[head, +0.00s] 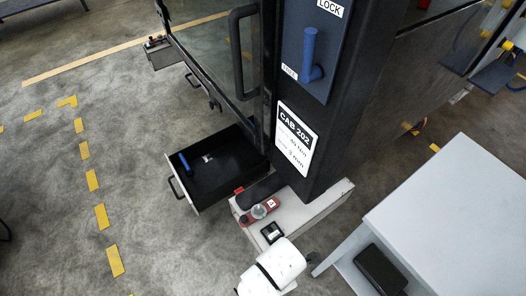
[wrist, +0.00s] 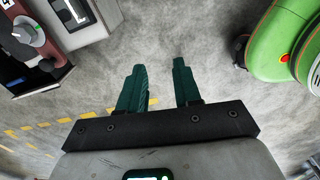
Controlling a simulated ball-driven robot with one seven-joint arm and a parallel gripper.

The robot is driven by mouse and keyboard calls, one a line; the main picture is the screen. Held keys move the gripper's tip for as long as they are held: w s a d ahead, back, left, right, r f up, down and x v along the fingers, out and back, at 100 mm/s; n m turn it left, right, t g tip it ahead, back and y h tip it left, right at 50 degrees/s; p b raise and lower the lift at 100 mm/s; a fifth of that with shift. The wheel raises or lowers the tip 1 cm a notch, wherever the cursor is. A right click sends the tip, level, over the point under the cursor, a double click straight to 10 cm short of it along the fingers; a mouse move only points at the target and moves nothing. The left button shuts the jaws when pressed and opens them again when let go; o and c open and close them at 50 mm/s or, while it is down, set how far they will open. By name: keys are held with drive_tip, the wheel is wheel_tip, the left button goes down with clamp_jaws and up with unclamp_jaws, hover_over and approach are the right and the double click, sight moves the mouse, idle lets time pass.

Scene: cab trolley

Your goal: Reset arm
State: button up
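My gripper (wrist: 158,65) shows in the wrist view with its two dark green fingers apart and nothing between them. Bare grey floor lies behind the fingers. In the head view, a white part of my arm shows at the bottom centre, in front of the trolley's pale base (head: 325,207). The fingers cannot be made out clearly there. A corner of that base (wrist: 85,20) also shows at the upper left of the wrist view, apart from the fingers.
A black post with a "CAB 202" sign (head: 296,139) and a blue lock handle (head: 309,52) rises from the base. An open drawer (head: 228,174) holds a blue-handled tool (head: 185,164). A grey table (head: 460,215) stands at right.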

drive_tip(key=s+d+r+m+p, duration=0.1)
drive_tip(key=s+d+r+m, duration=0.1)
drive_tip(key=d+r+m, duration=0.2)
drive_tip(key=s+d+r+m+p, duration=0.1)
drive_tip(key=s+d+r+m, duration=0.2)
drive_tip(key=d+m, duration=0.8)
drive_tip(key=s+d+r+m+t+p, duration=0.1)
drive_tip(key=s+d+r+m, duration=0.1)
drive_tip(key=d+r+m, duration=0.4)
drive_tip(key=d+m, duration=0.2)
drive_tip(key=m, duration=0.1)
drive_tip(key=shift+s+d+r, duration=0.15)
